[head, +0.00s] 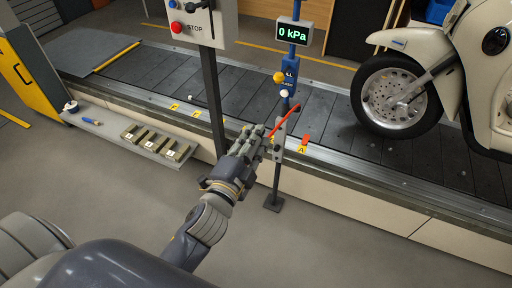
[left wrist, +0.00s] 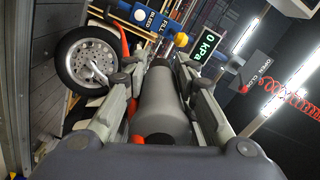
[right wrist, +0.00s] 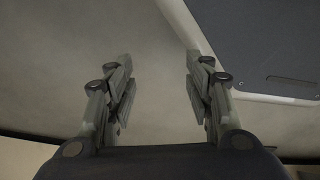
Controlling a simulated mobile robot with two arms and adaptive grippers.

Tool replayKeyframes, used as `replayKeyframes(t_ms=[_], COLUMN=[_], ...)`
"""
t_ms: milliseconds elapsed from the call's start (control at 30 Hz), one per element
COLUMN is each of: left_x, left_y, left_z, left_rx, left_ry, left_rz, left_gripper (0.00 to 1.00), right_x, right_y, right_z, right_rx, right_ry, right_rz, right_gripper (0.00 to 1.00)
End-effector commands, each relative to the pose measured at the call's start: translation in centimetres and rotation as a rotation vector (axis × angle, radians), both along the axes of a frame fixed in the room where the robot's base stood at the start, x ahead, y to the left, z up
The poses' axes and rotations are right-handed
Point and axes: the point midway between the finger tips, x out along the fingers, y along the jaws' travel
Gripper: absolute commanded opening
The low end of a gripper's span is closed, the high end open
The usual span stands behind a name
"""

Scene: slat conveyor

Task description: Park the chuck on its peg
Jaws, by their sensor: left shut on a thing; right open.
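My left gripper (head: 266,140) is shut on the chuck, a dark grey cylinder (left wrist: 162,108) between its fingers in the left wrist view. In the head view the fingers largely hide the chuck. The gripper is beside the upright stand (head: 279,150), and a red-orange hose (head: 287,119) rises from there to the right. I cannot clearly make out the peg, or tell whether the chuck touches it. My right gripper (right wrist: 158,78) is open and empty in the right wrist view; it is not visible in the head view.
A gauge reading 0 kPa (head: 293,33) and a blue fill box (head: 289,75) with a yellow knob are above the gripper. A control panel with a STOP button (head: 177,27) is left. A scooter (head: 430,75) stands on the slat conveyor (head: 325,122). A shelf (head: 110,128) holds blocks.

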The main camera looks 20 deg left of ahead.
Motion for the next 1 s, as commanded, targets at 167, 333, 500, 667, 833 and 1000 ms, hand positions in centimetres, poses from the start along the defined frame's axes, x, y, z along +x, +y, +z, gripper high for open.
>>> replayKeyframes(t_ms=[167, 333, 500, 667, 833, 1000], left_x=[3.4, 6.3, 9.3, 11.8, 13.5, 14.3], left_y=[0.1, 0.2, 0.5, 0.7, 0.9, 1.0], left_z=[-6.3, -11.1, -15.5, -19.0, -21.1, -21.7], left_rx=[0.006, 0.007, 0.003, -0.003, -0.011, -0.014], left_ry=[-0.005, -0.003, -0.003, -0.002, -0.003, -0.004], left_rz=[-0.007, -0.012, -0.015, -0.020, -0.021, -0.023], left_gripper=[0.00, 0.00, 0.00, 0.00, 0.00, 0.00], right_x=[5.5, 9.0, 11.2, 11.8, 11.6, 11.3], right_y=[0.8, 1.4, 1.7, 1.7, 1.6, 1.5], right_z=[0.9, 4.0, 8.0, 11.9, 15.2, 16.8], right_rx=[0.004, 0.008, 0.013, 0.013, 0.015, 0.014], right_ry=[-0.041, -0.073, -0.105, -0.130, -0.149, -0.156], right_rz=[-0.008, -0.014, -0.020, -0.025, -0.028, -0.029], right_gripper=[0.48, 0.48, 0.48, 0.48, 0.48, 0.48])
